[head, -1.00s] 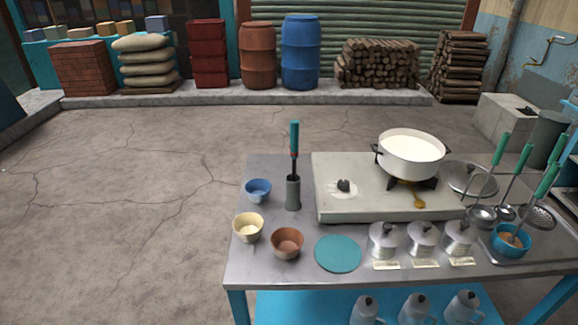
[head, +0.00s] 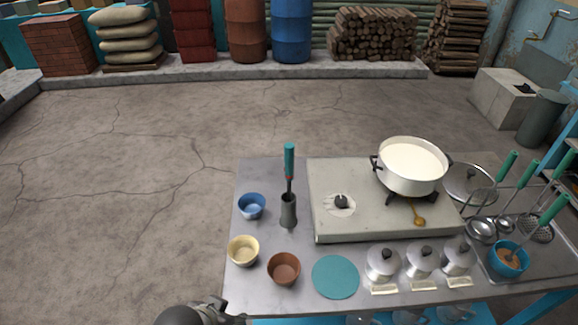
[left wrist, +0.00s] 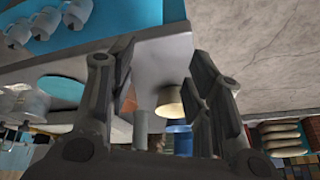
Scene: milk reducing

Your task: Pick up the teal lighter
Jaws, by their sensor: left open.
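The teal lighter (head: 289,162) has a teal handle, a red band and a dark stem. It stands upright in a grey cylindrical holder (head: 288,211) on the left part of the metal table, left of the stove. My left gripper (head: 222,304) enters at the bottom edge of the head view, near the table's front left corner, well short of the lighter. In the left wrist view its fingers (left wrist: 165,85) are spread with nothing between them. The lighter is not clearly seen in that view. My right gripper is not in view.
A blue bowl (head: 251,206), a cream bowl (head: 243,251) and a brown bowl (head: 284,269) stand around the holder. A teal disc (head: 335,277) and lidded metal pots (head: 382,262) line the front. A white pot of milk (head: 412,168) sits on the stove (head: 325,226).

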